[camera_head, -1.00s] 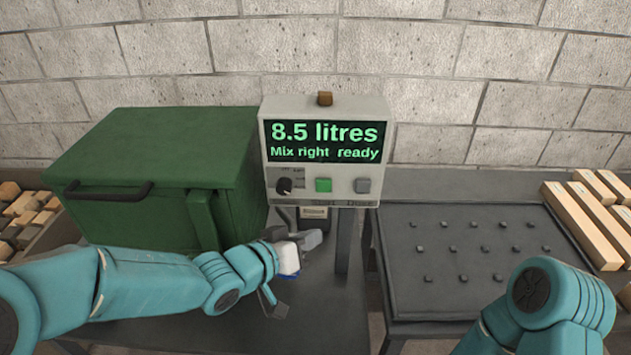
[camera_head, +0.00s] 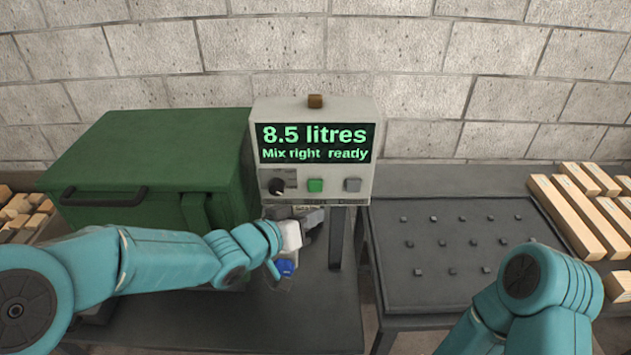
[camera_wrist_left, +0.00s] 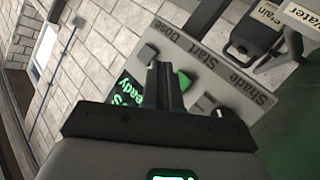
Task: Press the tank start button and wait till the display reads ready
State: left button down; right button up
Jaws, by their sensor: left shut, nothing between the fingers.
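My left gripper (camera_head: 312,214) is just below the panel's lower edge in the head view. In the left wrist view the fingers (camera_wrist_left: 158,68) are shut and empty, between the grey button (camera_wrist_left: 147,53) and the green button (camera_wrist_left: 184,80). I cannot tell whether they touch the panel. My right gripper is out of view.
A green lidded tank (camera_head: 150,165) stands left of the control box. A dark pegged board (camera_head: 450,225) and wooden beams (camera_head: 570,215) lie to the right. Wood blocks (camera_head: 20,210) are at far left. A block wall is behind.

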aim_at(315, 185)
pick_arm(q)
jog(key=shift+w+p, duration=1.3)
jog(key=shift+w, duration=1.1)
jog(key=shift+w+p, duration=0.4)
jog(key=shift+w, duration=0.05)
